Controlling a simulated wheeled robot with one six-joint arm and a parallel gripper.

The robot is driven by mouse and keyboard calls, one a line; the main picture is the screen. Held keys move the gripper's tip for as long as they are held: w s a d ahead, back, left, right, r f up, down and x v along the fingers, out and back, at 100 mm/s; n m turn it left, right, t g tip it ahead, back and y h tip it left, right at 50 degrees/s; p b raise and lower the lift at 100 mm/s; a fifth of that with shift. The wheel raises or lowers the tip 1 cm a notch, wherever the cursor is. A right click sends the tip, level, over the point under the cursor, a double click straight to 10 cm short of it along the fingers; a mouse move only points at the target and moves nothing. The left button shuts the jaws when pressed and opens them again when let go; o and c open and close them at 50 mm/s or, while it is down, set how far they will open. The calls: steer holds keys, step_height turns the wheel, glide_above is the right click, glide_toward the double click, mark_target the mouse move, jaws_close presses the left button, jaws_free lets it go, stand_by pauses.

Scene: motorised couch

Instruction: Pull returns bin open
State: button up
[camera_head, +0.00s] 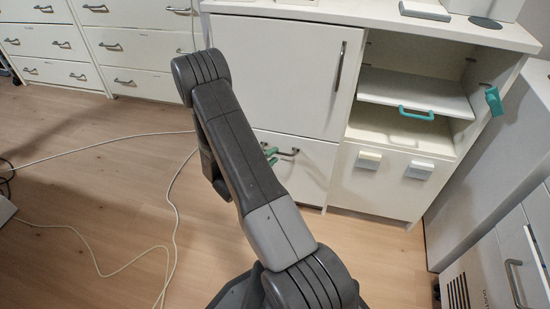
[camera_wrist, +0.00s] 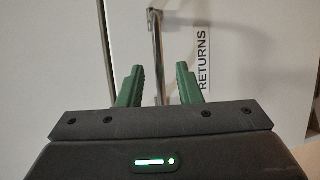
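The returns bin (camera_head: 312,172) is a white lower front in the cabinet, and it looks shut. Its metal bar handle (camera_head: 290,152) is near the top of that front. In the wrist view the handle (camera_wrist: 157,40) runs between the two green fingers of my gripper (camera_wrist: 159,68), with a gap on each side. A "RETURNS" label (camera_wrist: 203,62) is right of the handle. My gripper (camera_head: 270,153) is open at the handle in the head view, partly hidden behind my arm. I cannot tell how deep the handle sits between the fingers.
A tall white door (camera_head: 285,70) with an upright handle is above the bin. An open compartment with a shelf (camera_head: 415,92) and a teal handle (camera_head: 416,113) is to the right. White drawers (camera_head: 145,50) stand at left. White cables (camera_head: 130,268) lie on the wooden floor.

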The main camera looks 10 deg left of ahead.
steer(key=shift+x, duration=0.95)
steer(key=shift+c, duration=0.2)
jaws_close()
steer(key=s+p, duration=0.3)
steer(key=s, duration=1.7)
steer(key=shift+a+p, duration=0.3)
steer(key=shift+a, duration=0.05)
steer(key=shift+s, duration=0.1)
